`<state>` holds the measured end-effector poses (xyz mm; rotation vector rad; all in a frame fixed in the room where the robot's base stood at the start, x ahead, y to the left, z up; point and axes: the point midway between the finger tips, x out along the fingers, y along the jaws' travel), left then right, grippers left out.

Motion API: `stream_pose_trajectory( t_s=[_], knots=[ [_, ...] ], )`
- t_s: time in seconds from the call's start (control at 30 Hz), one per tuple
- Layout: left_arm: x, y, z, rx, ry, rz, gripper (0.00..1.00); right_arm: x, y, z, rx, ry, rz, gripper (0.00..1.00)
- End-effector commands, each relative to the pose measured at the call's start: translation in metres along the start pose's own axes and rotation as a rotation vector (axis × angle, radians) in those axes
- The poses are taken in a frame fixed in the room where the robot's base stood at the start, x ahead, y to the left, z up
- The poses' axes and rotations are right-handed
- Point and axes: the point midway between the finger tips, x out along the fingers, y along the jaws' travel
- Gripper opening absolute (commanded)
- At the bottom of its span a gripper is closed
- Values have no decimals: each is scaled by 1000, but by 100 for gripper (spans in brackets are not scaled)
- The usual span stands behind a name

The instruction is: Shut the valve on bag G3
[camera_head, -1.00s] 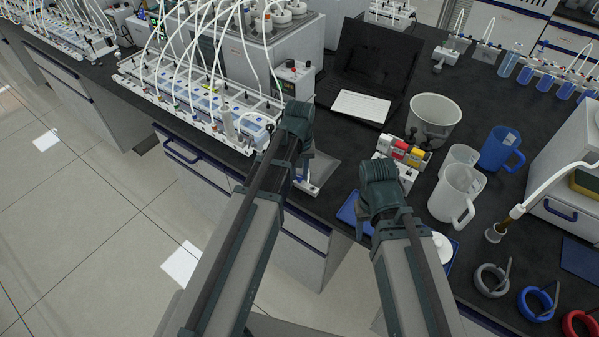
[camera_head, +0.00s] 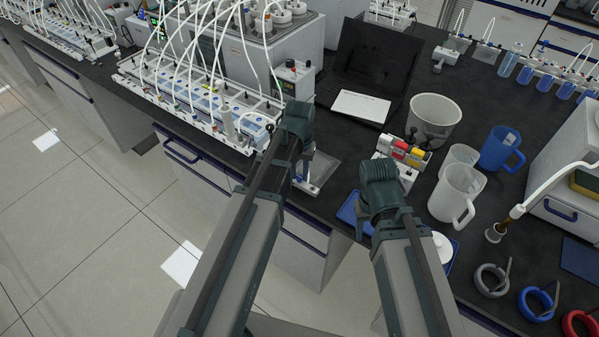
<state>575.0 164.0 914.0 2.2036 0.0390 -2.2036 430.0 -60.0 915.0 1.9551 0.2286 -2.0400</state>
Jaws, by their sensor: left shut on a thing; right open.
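My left gripper (camera_head: 300,150) is over the bench's front edge, at the right end of the tubing rack (camera_head: 205,105). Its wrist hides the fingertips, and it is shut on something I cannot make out. A flat grey sheet-like piece, perhaps a gas bag (camera_head: 325,171), lies just right of it, beside a small white-and-blue fixture (camera_head: 307,186). I cannot read a G3 label or see a valve there. My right gripper (camera_head: 363,222) is open over a blue tray (camera_head: 350,212), with its fingers mostly hidden under the wrist.
A laptop (camera_head: 372,70) is behind. Coloured rings (camera_head: 537,303) lie at the front right.

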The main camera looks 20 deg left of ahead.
Motion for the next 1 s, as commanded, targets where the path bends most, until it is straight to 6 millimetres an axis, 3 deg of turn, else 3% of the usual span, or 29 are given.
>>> stream_pose_trajectory(
  t_s=[0.07,0.1,0.27,0.67,1.0],
  knots=[
    [0,0,0,1,-1,0,0,0,0,0,0,0,0,50],
    [0,0,0,1,-1,0,31,0,0,0,0,0,0,50],
    [0,0,0,0,0,0,59,0,0,0,0,0,0,50],
    [-3,0,0,-1,0,0,59,-3,0,0,0,0,0,50],
    [-34,0,0,-1,0,0,59,-34,3,2,0,0,0,50]
  ],
)
